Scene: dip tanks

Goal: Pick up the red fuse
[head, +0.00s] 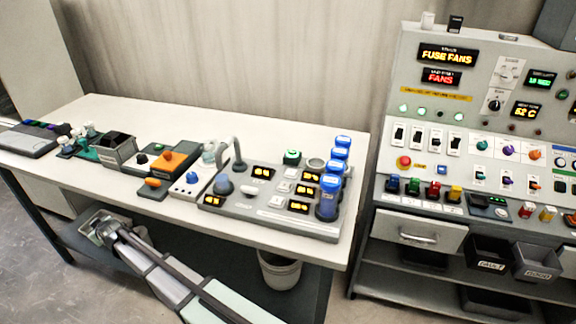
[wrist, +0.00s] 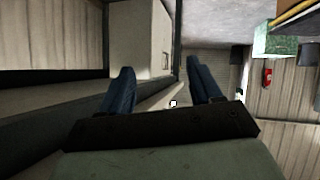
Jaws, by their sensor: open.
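A red fuse-like piece (head: 433,190) stands in a row with blue, green and yellow ones on the control panel's lower ledge, at the right of the head view. Another small red-capped piece (head: 527,209) stands farther right on the same ledge; I cannot tell which is the fuse. My gripper (wrist: 163,92) is open and empty, its two dark blue fingers apart in the wrist view. In the head view my arm reaches to the lower left, its end low beside the bench's front, far from the panel. The wrist view shows no fuse.
A white bench (head: 110,115) carries several devices and blue-capped cylinders (head: 329,195). The control panel (head: 420,120) stands to its right, with a drawer (head: 418,236) and dark bins (head: 489,254) below. A bucket (head: 280,270) stands under the bench.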

